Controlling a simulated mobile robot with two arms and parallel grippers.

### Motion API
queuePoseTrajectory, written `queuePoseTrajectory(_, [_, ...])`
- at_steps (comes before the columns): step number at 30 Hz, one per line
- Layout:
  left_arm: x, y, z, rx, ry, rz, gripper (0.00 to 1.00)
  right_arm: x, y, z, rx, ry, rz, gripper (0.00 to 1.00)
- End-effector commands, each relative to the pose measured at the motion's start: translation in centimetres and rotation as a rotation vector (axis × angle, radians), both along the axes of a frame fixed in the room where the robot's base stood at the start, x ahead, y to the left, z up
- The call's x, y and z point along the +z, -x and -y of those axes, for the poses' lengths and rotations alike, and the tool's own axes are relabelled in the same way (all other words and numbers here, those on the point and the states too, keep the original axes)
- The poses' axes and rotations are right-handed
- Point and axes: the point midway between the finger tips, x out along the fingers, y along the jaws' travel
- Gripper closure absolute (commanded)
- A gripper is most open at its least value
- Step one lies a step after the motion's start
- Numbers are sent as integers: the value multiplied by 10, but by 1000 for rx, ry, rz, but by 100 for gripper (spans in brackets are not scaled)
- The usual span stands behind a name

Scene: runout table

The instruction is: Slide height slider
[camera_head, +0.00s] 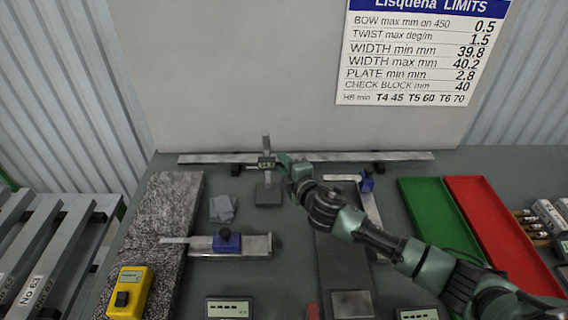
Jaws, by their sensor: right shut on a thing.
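A height gauge stands upright near the back of the table, with a grey post (267,147) on a dark block base (269,193). Its slider (266,163), with a small lit display, sits partway up the post. My right gripper (281,163) reaches in from the right and is shut on the slider at its right side. The fingertips are small and partly merge with the slider. My left gripper is not in view.
A long steel straightedge (395,156) lies behind the gauge. Green (428,208) and red (482,208) trays are to the right.

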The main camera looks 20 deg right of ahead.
Motion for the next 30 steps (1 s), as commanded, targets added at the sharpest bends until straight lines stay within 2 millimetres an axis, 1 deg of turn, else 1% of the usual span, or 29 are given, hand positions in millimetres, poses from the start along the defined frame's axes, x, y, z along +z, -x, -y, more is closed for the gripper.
queuePoseTrajectory(25, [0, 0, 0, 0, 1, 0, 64, 0, 0, 1, -1, 1, 1, 100])
queuePoseTrajectory(28, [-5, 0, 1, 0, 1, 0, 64, -5, 0, 0, -1, 0, 0, 100])
queuePoseTrajectory(30, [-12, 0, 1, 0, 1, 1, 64, -14, 0, 0, -1, 0, 0, 100])
